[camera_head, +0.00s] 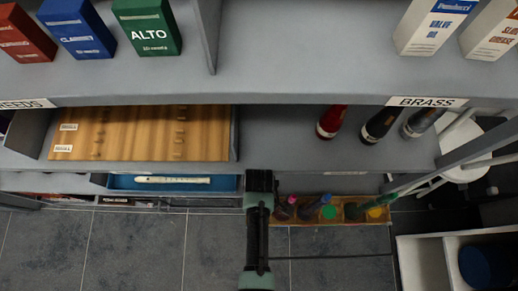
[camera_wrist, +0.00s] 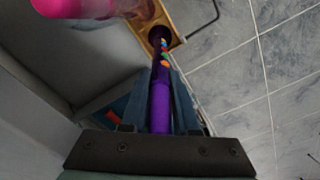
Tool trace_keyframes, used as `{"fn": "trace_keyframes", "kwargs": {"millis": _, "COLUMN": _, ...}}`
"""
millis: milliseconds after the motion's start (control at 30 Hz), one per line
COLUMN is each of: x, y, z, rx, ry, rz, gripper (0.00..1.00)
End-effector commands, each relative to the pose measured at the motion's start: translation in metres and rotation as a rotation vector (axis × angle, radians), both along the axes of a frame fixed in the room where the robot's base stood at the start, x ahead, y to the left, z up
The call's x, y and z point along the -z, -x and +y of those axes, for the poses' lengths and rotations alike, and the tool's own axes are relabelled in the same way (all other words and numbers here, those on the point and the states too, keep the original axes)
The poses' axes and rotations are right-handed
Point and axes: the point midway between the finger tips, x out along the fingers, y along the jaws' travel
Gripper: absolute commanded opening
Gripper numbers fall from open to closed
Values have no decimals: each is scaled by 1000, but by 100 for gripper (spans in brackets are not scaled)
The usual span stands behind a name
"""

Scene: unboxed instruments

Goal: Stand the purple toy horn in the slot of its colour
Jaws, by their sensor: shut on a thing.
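My gripper (camera_head: 262,182) is in the middle of the head view, at the left end of a wooden rack (camera_head: 312,203). In the wrist view my gripper (camera_wrist: 160,95) is shut on the purple toy horn (camera_wrist: 160,108). The horn points away from the jaws, with small coloured buttons near its dark far end. That end overlaps the edge of the rack (camera_wrist: 181,9); I cannot tell whether it is in a slot. In the head view my gripper hides the purple horn and its slot.
A blurred pink thing (camera_wrist: 75,7) is close in the wrist view. A blue tray (camera_head: 222,184) with a white recorder (camera_head: 172,180) lies left. Grey shelves stand behind; tiled floor is open in front.

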Motion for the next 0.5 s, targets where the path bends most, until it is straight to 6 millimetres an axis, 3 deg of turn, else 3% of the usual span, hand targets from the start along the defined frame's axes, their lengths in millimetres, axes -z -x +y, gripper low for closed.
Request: {"fn": "trace_keyframes", "kwargs": {"millis": 500, "x": 9, "y": 0, "z": 0, "rx": 0, "ry": 0, "rz": 0, "gripper": 0}}
